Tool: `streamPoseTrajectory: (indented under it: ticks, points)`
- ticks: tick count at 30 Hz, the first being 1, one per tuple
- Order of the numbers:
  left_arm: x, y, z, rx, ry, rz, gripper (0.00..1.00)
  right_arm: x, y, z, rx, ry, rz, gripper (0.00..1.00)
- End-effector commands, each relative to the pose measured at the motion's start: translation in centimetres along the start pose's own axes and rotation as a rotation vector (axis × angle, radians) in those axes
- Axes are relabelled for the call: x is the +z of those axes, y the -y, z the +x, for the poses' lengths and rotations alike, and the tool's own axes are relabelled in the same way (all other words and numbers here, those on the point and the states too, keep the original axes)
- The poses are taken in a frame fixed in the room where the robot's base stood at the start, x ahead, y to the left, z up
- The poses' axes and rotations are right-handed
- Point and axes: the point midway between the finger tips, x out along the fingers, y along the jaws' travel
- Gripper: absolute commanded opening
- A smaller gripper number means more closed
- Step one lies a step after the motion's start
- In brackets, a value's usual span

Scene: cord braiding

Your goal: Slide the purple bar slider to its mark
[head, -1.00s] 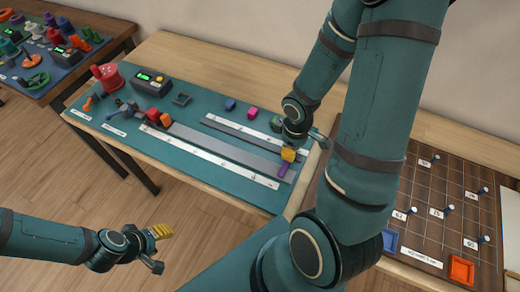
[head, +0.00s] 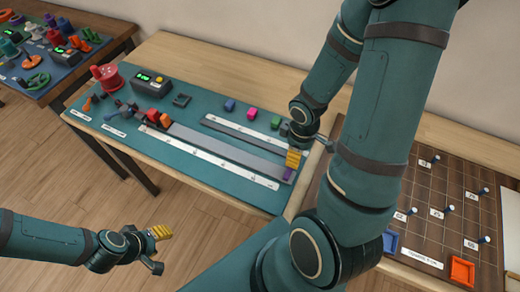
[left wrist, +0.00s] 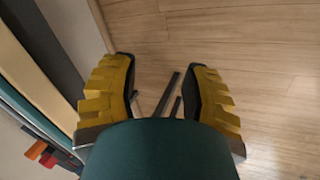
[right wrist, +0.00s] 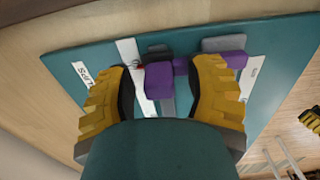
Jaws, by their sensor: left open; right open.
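The purple bar slider (head: 289,174) is near the right end of the long grey rail (head: 235,152), beside a white marked strip (head: 215,162). In the right wrist view, a purple block (right wrist: 159,80) shows between the fingers, with more purple (right wrist: 232,58) partly behind the right-hand finger. My right gripper (head: 293,158) is open at the slider; I cannot tell whether its fingers touch it. A small red detail (right wrist: 138,66) shows on a white strip beside the purple block. My left gripper (head: 161,232) is open and empty, out over the floor in front of the table.
Blue (head: 229,105) and magenta (head: 252,114) blocks lie behind a shorter strip. Orange-red blocks (head: 158,118), a display box (head: 152,85) and a red spool (head: 106,77) are at the left. A gridded pegboard (head: 430,200) stands to the right. My right arm hides part of the table.

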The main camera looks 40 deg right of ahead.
Motion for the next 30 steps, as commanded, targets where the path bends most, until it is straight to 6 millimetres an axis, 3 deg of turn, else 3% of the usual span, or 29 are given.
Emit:
streamPoseTrajectory:
  ticks: [24,30]
  points:
    - [-2.0,-2.0,-5.4,-0.004,-0.041,-0.012,0.47,-0.1,-0.1,-6.8,0.002,-0.003,0.0,0.55]
    - [-2.2,-2.1,-5.6,-0.005,-0.046,-0.014,0.47,-0.1,0.0,-7.1,0.002,-0.002,0.0,0.55]
